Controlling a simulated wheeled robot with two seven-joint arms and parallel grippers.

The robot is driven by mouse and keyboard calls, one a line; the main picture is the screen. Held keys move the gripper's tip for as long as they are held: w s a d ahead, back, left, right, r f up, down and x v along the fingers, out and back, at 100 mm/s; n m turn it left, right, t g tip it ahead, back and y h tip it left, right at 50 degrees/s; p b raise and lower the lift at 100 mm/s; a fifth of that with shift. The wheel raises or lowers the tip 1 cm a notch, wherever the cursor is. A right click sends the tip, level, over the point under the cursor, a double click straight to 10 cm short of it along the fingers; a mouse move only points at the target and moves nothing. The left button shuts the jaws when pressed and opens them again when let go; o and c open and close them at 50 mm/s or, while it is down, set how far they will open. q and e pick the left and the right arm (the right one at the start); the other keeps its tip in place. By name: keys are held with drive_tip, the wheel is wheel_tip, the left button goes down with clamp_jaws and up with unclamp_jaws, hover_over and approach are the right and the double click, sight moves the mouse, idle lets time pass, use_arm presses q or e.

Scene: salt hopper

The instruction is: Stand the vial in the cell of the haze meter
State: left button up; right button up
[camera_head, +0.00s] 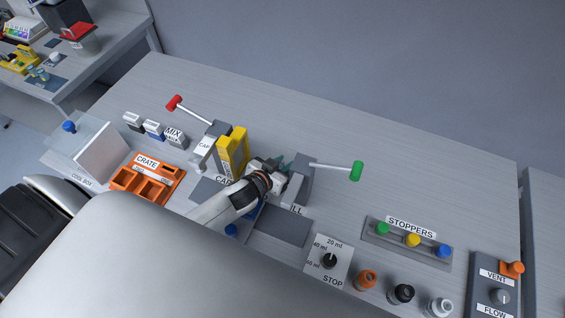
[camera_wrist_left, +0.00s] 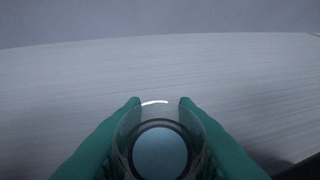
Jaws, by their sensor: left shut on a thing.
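My left gripper (camera_head: 284,164) has green fingers and is at the fill station, beside the grey block (camera_head: 302,182) with the green-knobbed lever. In the left wrist view, the gripper (camera_wrist_left: 160,104) is shut on a clear round glass vial (camera_wrist_left: 159,152), seen close up with a dark ring and a pale blue-grey disc inside. In the head view the vial is hidden by my gripper and arm. I cannot pick out the haze meter or its cell in either view. My right gripper is not in view.
A yellow block (camera_head: 232,152) and a red-knobbed lever (camera_head: 174,103) stand left of my gripper. An orange crate (camera_head: 126,181) is further left. A stopper rack (camera_head: 409,243), a dial panel (camera_head: 329,261) and a vent panel (camera_head: 494,290) are to the right. The back right is clear.

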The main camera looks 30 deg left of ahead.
use_arm(q)
drive_tip(key=shift+f, duration=0.1)
drive_tip(key=o, duration=0.9)
drive_tip(key=shift+o, duration=0.2)
